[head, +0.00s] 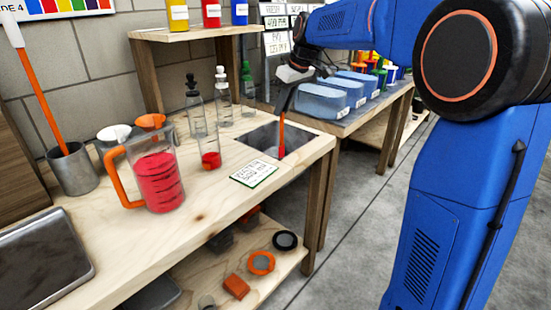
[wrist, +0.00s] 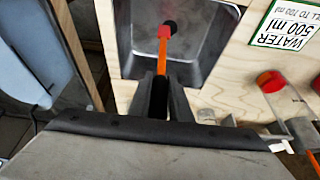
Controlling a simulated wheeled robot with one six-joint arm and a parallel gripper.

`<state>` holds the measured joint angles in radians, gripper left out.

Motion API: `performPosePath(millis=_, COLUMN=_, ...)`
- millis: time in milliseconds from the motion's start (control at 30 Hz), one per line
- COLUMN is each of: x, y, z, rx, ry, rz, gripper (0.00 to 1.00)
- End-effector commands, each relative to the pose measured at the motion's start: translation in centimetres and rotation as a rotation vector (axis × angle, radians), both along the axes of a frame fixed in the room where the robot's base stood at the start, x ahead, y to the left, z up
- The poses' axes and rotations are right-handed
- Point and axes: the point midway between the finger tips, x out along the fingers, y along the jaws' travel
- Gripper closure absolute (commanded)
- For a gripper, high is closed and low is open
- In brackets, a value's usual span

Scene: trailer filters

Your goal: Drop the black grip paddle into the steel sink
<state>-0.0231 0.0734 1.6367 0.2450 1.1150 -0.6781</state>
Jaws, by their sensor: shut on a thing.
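The black grip paddle (head: 282,132) shows as a thin orange shaft below my gripper (head: 287,102), over the steel sink (head: 260,137). The part between the fingers is hidden.
A water card (head: 254,173) lies in front of the sink. Clear bottles (head: 209,140) stand left of it, with an orange-handled jug of red liquid (head: 157,180) further left. A steel can (head: 72,170) holds a white-topped orange tool. Blue bins (head: 320,101) stand on the bench behind.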

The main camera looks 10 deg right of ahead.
Motion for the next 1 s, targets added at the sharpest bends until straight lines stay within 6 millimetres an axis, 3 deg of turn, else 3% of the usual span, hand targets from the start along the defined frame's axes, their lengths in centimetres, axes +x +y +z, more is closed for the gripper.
performPosePath(millis=200, x=0.0, y=0.0, z=0.0, rx=0.000, ry=0.000, rz=0.000, gripper=1.00)
performPosePath(millis=233, x=0.0, y=0.0, z=0.0, rx=0.000, ry=0.000, rz=0.000, gripper=0.80)
performPosePath(millis=300, x=0.0, y=0.0, z=0.0, rx=0.000, ry=0.000, rz=0.000, gripper=0.63)
performPosePath(millis=333, x=0.0, y=0.0, z=0.0, rx=0.000, ry=0.000, rz=0.000, gripper=0.60)
performPosePath(millis=733, x=-0.2, y=-0.2, z=0.6, rx=0.000, ry=-0.001, rz=0.000, gripper=0.60)
performPosePath(millis=1000, x=-1.5, y=-1.2, z=4.8, rx=0.000, ry=-0.004, rz=-0.001, gripper=0.60)
